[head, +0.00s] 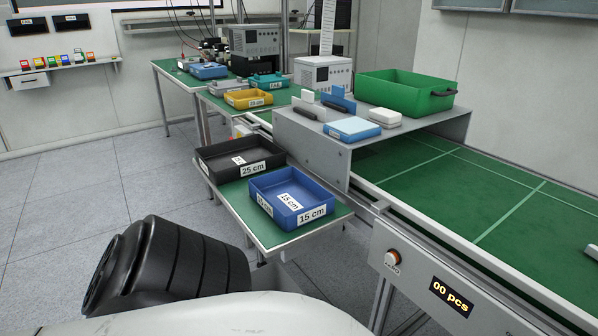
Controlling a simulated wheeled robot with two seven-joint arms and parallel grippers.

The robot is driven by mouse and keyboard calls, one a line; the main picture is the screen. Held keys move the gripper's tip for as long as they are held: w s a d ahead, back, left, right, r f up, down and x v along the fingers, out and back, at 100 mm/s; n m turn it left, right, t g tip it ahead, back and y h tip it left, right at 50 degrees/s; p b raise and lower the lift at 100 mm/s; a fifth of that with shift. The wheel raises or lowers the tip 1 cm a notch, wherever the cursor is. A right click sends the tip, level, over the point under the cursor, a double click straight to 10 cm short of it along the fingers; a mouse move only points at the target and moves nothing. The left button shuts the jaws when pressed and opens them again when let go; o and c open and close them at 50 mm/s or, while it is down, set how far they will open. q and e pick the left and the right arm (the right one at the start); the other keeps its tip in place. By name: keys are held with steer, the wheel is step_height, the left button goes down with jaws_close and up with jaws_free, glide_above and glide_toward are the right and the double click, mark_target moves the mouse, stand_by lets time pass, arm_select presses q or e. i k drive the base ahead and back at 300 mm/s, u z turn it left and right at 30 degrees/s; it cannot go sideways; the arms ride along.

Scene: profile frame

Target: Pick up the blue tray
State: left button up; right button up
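The blue tray (262,191) sits on a small green-topped side table, near its front right. It is a shallow open box with white "15 cm" labels on its outside walls and one on its floor. It looks empty apart from that label. Part of my own arm, dark and ribbed with a pale link, fills the lower left and bottom of the head view. It is apart from the blue tray in the picture. Neither of my grippers shows, so their fingers cannot be seen.
A black tray (211,165) labelled "25 cm" stands directly behind the blue tray. A grey raised shelf (314,152) holding a green crate (385,96) stands to the right. The green conveyor (430,190) has an open stretch. Floor at left is clear.

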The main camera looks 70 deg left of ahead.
mark_target(294, 201)
steer(key=u, duration=2.3)
steer(key=k, duration=0.5)
steer(key=u, duration=1.15)
steer(key=i, duration=4.35)
steer(key=z, duration=3.8)
